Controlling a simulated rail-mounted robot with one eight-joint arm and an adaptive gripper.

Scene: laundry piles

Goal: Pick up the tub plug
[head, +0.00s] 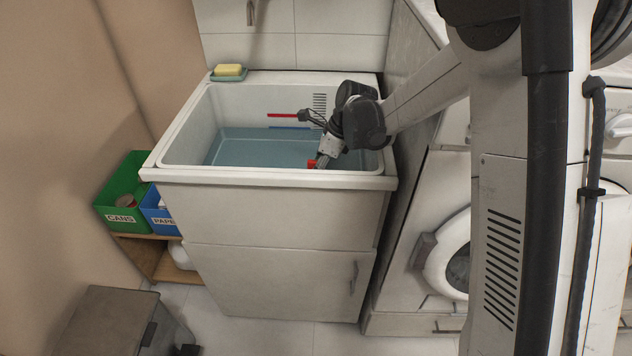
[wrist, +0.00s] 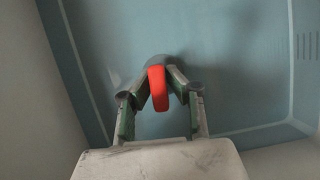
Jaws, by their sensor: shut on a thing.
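The tub plug (wrist: 159,90) shows as a red tab between my fingers in the wrist view, with a grey rounded part just beyond it. In the head view a bit of its red (head: 311,164) shows beside my fingertips. My gripper (wrist: 158,92) is shut on the red tab, one finger on each side. In the head view my gripper (head: 322,163) reaches down into the white tub (head: 270,177), near its front right. Bluish water (head: 255,147) covers the tub floor. I cannot tell whether the plug touches the floor.
The tub's front rim is close to my gripper. A yellow soap (head: 228,70) sits on a green dish at the back left corner. A green cans bin (head: 124,190) and a blue paper bin (head: 156,212) stand left. White machines (head: 445,220) stand right.

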